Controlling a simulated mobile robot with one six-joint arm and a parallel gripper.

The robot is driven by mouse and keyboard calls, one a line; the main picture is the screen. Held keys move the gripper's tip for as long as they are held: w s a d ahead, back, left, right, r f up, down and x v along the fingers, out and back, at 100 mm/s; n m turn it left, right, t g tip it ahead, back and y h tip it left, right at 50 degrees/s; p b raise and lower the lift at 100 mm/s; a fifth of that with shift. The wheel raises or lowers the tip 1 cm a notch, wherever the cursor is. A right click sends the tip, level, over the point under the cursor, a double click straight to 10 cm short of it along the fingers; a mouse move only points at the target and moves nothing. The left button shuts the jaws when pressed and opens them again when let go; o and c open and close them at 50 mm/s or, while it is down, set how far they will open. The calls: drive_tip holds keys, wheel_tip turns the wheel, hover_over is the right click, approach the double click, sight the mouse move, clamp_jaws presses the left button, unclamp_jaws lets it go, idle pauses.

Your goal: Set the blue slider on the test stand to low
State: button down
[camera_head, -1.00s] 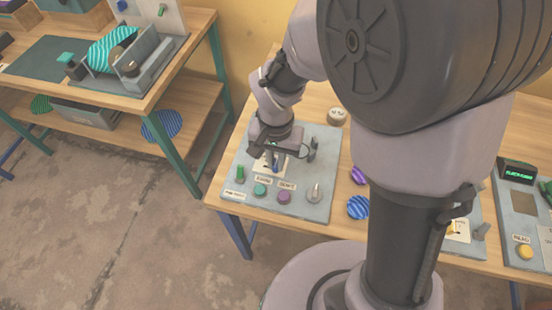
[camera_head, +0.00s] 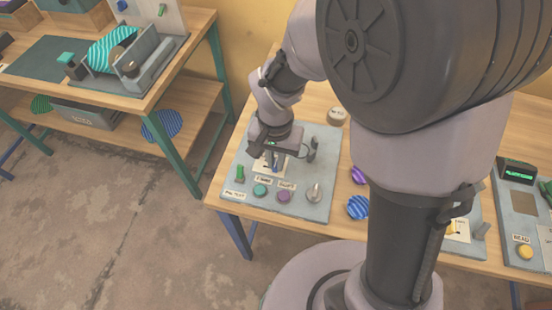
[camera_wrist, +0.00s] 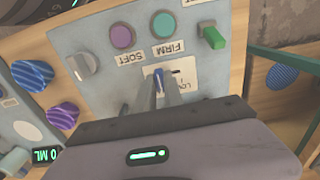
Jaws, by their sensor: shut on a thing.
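The test stand (camera_head: 236,205) is a pale grey panel on the wooden table, under my gripper. Its blue slider (camera_wrist: 158,74) shows in the wrist view between my fingertips, beside a white scale plate with an upside-down label that seems to read LOW (camera_wrist: 187,84). My gripper (camera_wrist: 161,88) is shut on the blue slider. In the head view, my gripper (camera_head: 275,162) points down at the panel and hides most of the slider and its scale. The slider's exact setting is hard to tell.
Near the slider are a teal button (camera_wrist: 164,24), a purple button (camera_wrist: 122,36), a green switch (camera_wrist: 213,37) and a grey knob (camera_wrist: 82,66). Striped blue (camera_head: 358,207) and purple (camera_head: 358,175) pieces lie right of the panel. Another bench (camera_head: 180,60) stands left.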

drive_tip(key=a, duration=0.1)
drive_tip(key=w+a, duration=0.1)
drive_tip(key=a, duration=0.1)
drive_tip(key=shift+w+a, duration=0.2)
drive_tip(key=shift+a, duration=0.05)
drive_tip(key=c, duration=1.8)
unclamp_jaws()
drive_tip(key=o, duration=0.4)
drive_tip(key=shift+a, duration=0.1)
drive_tip(key=shift+c, duration=0.2)
wheel_tip(320, 180, up, 18)
drive_tip(key=p, duration=0.7)
drive_tip(key=shift+f+p, duration=0.25)
drive_tip(key=shift+p, duration=0.1)
